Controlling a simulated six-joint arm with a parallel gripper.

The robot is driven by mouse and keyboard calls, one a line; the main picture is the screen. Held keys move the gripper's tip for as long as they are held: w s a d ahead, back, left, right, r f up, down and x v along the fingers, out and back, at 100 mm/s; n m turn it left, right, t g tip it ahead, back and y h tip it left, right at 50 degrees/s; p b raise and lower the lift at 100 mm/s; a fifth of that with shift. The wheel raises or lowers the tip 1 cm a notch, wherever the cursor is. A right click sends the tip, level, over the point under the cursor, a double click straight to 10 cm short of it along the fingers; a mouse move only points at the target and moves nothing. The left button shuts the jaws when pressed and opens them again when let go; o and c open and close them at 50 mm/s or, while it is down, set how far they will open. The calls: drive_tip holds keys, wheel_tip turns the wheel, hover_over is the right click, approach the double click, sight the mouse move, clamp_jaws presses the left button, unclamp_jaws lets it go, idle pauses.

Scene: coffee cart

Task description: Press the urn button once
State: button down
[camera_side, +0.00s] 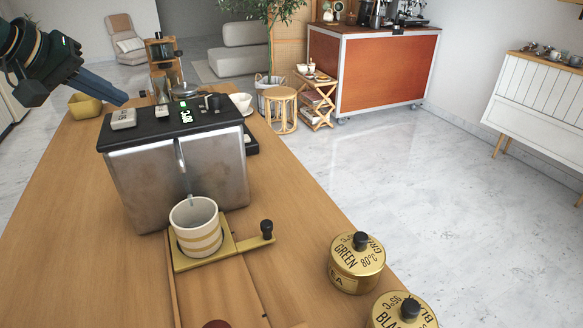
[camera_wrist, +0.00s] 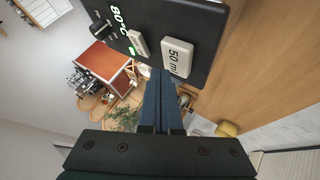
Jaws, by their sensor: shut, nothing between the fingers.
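The urn (camera_side: 182,185) is a steel box with a black top. Its display (camera_side: 186,116) glows green, reading 80°C. A pale raised "50 ml" button (camera_side: 123,119) sits on the top's left end. It also shows in the wrist view (camera_wrist: 177,57), with a second, smaller pale button (camera_wrist: 138,43) beside it. My gripper (camera_side: 125,100) is shut and empty. Its fingertips are just above and behind the "50 ml" button, apparently apart from it. A striped cup (camera_side: 198,240) stands upright under the spout (camera_side: 182,155).
The cup rests on a brass tray (camera_side: 187,264) with a black-knobbed handle. Tea tins (camera_side: 357,270) stand at the front right. A yellow bowl (camera_side: 85,106) and a wooden-framed stand (camera_side: 163,60) are behind the urn. The wooden counter left of the urn is clear.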

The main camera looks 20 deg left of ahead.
sight(118, 117)
drive_tip(key=shift+r, duration=2.55)
drive_tip(key=s+d+m+h, duration=0.1)
drive_tip(key=s+d+m, duration=0.3)
drive_tip(key=s+d, duration=0.55)
drive_tip(key=s+f+m+g+y, duration=0.1)
drive_tip(key=s+f+m+g, duration=0.2)
drive_tip(key=s+f, duration=0.9)
drive_tip(key=shift+s+d+f+m+g, duration=0.25)
drive_tip(key=shift+s+f+m+g, duration=0.05)
drive_tip(key=shift+f+m, duration=0.45)
